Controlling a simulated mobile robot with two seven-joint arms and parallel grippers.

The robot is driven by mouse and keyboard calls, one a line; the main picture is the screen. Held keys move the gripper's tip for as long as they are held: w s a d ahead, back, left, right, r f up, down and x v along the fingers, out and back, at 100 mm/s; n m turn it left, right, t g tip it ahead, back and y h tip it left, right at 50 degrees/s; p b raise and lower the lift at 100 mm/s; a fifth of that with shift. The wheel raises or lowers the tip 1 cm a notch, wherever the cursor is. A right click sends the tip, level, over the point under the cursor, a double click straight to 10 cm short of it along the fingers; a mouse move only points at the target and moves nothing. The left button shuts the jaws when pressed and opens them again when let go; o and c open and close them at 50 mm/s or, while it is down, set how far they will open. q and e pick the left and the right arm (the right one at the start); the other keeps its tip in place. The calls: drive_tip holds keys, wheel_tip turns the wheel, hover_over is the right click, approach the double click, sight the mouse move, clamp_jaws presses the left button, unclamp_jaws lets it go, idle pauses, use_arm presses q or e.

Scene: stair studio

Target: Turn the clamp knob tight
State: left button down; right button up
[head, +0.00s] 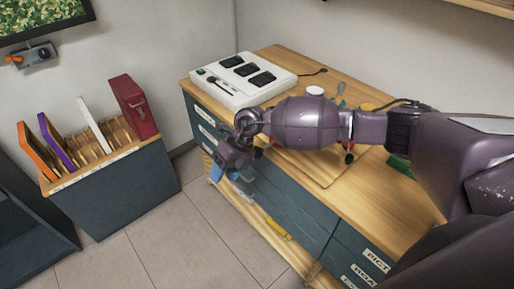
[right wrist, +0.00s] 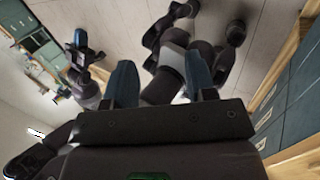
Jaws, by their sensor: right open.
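A small grey device (head: 40,55) on the wall at the upper left carries an orange knob or lever (head: 14,60). It may be the clamp, but I cannot tell for sure. My right arm crosses the workbench, and its gripper (head: 230,168) hangs beyond the bench's front edge, well apart from that device. In the right wrist view the two blue fingers of this gripper (right wrist: 162,82) are spread with nothing between them. What looks like my left gripper (right wrist: 82,42) shows small at the upper left there; its opening is unclear. My right arm hides part of the bench top.
The wooden workbench (head: 405,205) has dark drawers below. A white charger box (head: 242,80) stands at its back left. A low rack (head: 125,175) at left holds coloured panels and a red case (head: 134,106). The tiled floor (head: 180,235) between them is clear.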

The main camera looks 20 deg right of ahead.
drive_tip(key=w+d+r+h, duration=0.2)
drive_tip(key=d, duration=0.2)
drive_tip(key=w+d+r+t+h, duration=0.1)
drive_tip(key=w+d+r+h, duration=0.1)
drive_tip(key=w+d, duration=0.1)
drive_tip(key=w+d+r+h+p, duration=0.1)
drive_tip(key=w+d+r+h, duration=0.1)
drive_tip(key=d, duration=0.3)
drive_tip(key=shift+w+r+t+h, duration=0.15)
drive_tip(key=shift+w+t+h, duration=0.15)
drive_tip(key=shift+w+t, duration=0.1)
drive_tip(key=shift+d, duration=0.2)
wheel_tip(320, 180, down, 11)
drive_tip(key=shift+r+p, duration=0.15)
drive_tip(key=shift+p, duration=0.2)
drive_tip(key=shift+a, duration=0.1)
drive_tip(key=c, duration=0.7)
